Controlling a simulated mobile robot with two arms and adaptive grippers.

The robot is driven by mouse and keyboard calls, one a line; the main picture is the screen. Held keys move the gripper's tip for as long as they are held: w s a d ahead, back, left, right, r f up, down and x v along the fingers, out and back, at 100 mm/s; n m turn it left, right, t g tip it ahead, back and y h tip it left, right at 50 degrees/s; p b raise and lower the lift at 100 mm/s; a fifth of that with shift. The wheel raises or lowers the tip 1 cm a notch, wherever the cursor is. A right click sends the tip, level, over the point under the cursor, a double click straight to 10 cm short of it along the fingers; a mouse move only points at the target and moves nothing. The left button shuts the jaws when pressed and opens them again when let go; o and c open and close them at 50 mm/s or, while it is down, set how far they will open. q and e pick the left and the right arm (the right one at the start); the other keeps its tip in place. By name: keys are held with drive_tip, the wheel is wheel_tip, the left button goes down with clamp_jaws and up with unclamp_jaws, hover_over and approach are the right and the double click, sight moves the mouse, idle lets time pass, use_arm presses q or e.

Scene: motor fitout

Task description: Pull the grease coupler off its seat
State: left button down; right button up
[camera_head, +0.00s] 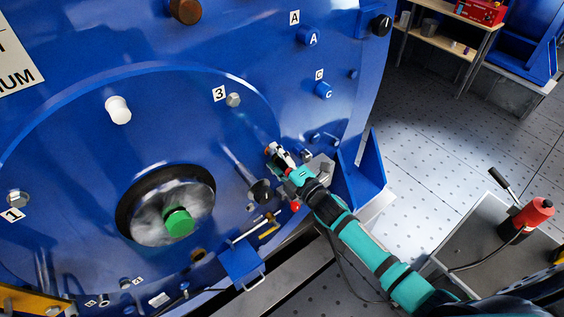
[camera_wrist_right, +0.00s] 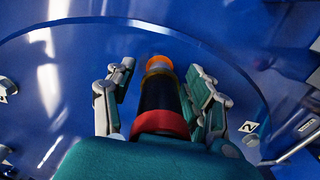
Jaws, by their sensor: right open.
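In the right wrist view, a black cylinder with a red collar and an orange ring at its far end (camera_wrist_right: 160,92) stands out from the blue motor face; it looks like the grease coupler. My right gripper (camera_wrist_right: 162,85) is open, with its jointed grey fingers on either side of the cylinder and gaps still visible. The coupler is mostly hidden there by the fingers. The seat behind it is hidden. My left gripper is out of view.
The blue motor face (camera_head: 230,50) carries bolts, labelled knobs and a green-capped hub (camera_head: 179,221). A dark knob on a rod (camera_head: 260,191) and a blue bracket (camera_head: 365,175) flank the gripper. A grey cart (camera_head: 465,262) with a red tool (camera_head: 528,216) stands right.

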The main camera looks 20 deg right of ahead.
clamp_jaws()
idle(0.4)
drive_tip(key=shift+s, duration=0.1)
drive_tip(key=shift+p+v, duration=0.9)
drive_tip(key=shift+v, duration=2)
drive_tip(key=p+v, duration=0.3)
drive_tip(key=v, duration=1.9)
